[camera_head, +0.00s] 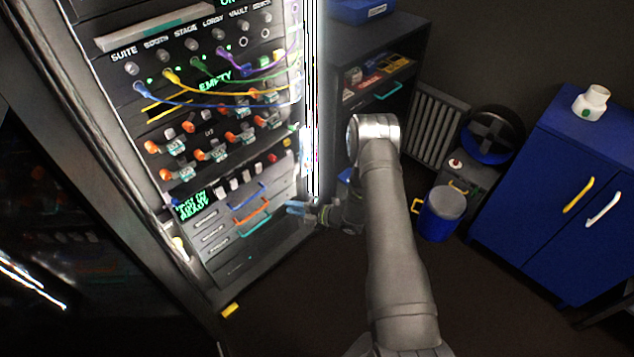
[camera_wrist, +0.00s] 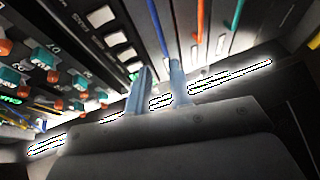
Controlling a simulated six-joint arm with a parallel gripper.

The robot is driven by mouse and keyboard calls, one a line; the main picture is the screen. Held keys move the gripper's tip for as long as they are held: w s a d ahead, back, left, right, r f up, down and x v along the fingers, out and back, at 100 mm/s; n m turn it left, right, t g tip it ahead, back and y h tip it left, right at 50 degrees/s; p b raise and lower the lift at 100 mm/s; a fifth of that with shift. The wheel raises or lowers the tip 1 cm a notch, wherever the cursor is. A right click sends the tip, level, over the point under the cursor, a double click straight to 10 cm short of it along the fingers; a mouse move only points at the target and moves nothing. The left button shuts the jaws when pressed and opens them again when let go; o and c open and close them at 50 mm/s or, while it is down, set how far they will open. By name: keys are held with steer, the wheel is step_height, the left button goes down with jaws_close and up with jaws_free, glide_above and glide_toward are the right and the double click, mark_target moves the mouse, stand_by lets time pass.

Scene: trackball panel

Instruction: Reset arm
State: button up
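My gripper (camera_head: 297,208) is at the lower right of the tall panel rack (camera_head: 130,65), beside the drawer handles, with its pale blue fingertips pointing left. In the wrist view the two fingers (camera_wrist: 160,72) stand a little apart, with dark panel showing between them and nothing held. The panel's blue handle (camera_head: 248,195), orange handle (camera_head: 251,211) and teal handle (camera_head: 255,226) are left of the fingertips. I cannot see a finger touching any of them. My arm reaches in from the bottom of the head view.
Coloured cables (camera_head: 215,103) hang across the rack above several orange-and-teal connectors. A bright vertical strip (camera_head: 312,100) runs along the rack's right edge. A blue bin (camera_head: 441,214) and a blue cabinet (camera_head: 560,190) stand to the right. The dark floor between is mostly clear.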

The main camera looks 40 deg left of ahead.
mark_target(253, 198)
steer(key=shift+a, duration=0.15)
steer(key=x, duration=1.7)
steer(key=shift+s+r, duration=0.1)
